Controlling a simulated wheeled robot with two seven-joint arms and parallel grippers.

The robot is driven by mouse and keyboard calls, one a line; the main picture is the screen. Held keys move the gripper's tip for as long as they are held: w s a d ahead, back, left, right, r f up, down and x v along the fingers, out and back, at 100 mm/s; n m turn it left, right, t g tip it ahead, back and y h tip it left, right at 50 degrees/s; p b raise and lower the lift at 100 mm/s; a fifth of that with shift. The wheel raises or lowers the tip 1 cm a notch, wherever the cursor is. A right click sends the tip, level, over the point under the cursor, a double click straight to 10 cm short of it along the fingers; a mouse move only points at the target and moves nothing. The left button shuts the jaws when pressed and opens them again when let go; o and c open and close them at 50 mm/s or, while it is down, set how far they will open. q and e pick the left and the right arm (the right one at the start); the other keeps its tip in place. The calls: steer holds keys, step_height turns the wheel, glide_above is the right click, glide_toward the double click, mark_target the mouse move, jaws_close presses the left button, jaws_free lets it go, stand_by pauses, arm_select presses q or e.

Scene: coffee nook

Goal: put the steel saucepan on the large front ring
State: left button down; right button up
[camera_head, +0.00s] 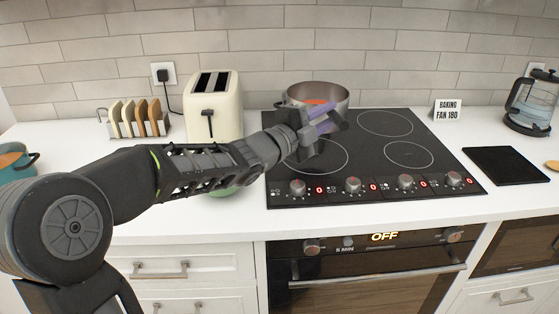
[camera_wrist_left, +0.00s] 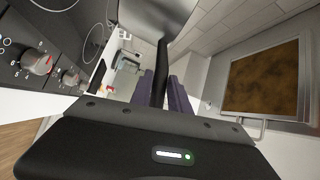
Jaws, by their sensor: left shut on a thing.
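The steel saucepan (camera_head: 328,92) is at the back left of the black hob (camera_head: 355,177), with something orange inside. My left gripper (camera_head: 325,122) is in front of it, its purple fingers shut on the saucepan's dark handle. The wrist view shows the handle (camera_wrist_left: 160,72) between the fingers and the steel saucepan (camera_wrist_left: 152,14) at its far end. I cannot tell whether the pan's base touches the hob. The large front ring (camera_head: 330,164) is at the front left, partly hidden by my gripper, with no pan on it. My right gripper is not in view.
A cream toaster (camera_head: 214,112) and a toast rack (camera_head: 138,122) stand left of the hob. A green item (camera_head: 226,190) is mostly hidden under my left arm. The front right ring (camera_head: 409,155) and back right ring (camera_head: 385,123) are clear. A black board (camera_head: 505,165) lies right.

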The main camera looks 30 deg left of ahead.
arm_select(q)
step_height(320, 180, down, 7)
steer(key=shift+s+r, duration=0.15)
steer(key=shift+s, duration=0.15)
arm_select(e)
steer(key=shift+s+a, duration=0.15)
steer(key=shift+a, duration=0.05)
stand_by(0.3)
arm_select(q)
steer(key=shift+f, duration=1.9)
steer(key=c, duration=1.7)
jaws_free()
steer(key=shift+f, duration=0.3)
steer(key=o, duration=0.5)
steer(key=shift+c, duration=0.2)
steer(key=shift+s+a, duration=0.1)
steer(key=shift+s, duration=0.05)
steer(key=b+v, duration=0.1)
steer(key=v, duration=1)
steer(key=shift+s+a+b, duration=0.2)
steer(key=shift+s+b, duration=0.1)
steer(key=shift+s, duration=0.05)
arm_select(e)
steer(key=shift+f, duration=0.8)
